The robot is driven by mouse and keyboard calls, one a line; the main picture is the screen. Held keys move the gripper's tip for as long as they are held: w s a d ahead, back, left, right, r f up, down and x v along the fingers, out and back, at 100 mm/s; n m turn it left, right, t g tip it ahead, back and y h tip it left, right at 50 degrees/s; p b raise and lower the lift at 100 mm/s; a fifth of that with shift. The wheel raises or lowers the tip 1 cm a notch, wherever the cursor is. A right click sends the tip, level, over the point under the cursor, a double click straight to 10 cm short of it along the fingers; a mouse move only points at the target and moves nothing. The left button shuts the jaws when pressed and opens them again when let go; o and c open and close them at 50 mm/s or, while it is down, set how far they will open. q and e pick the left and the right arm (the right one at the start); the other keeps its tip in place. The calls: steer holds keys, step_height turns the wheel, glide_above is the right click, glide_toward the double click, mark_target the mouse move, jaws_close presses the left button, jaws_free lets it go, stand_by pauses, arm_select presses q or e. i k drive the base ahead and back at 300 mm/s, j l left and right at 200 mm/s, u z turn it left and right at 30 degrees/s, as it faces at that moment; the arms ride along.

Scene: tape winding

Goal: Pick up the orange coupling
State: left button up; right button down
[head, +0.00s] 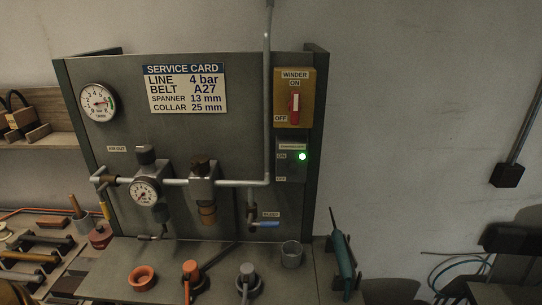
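On the bench in front of the panel, an orange plug-like coupling (191,269) stands upright in a dark round base, with an orange hose running from it toward the front edge. To its left is an orange open ring or cup (142,278), apart from it. To its right stands a similar grey coupling (247,272) with a grey hose. A grey cup (292,256) stands farther right.
A green light is lit. A teal tool (342,262) stands at the bench's right. Several tools crowd the left side.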

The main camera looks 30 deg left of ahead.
mark_target(191, 269)
steer(key=u, duration=1.7)
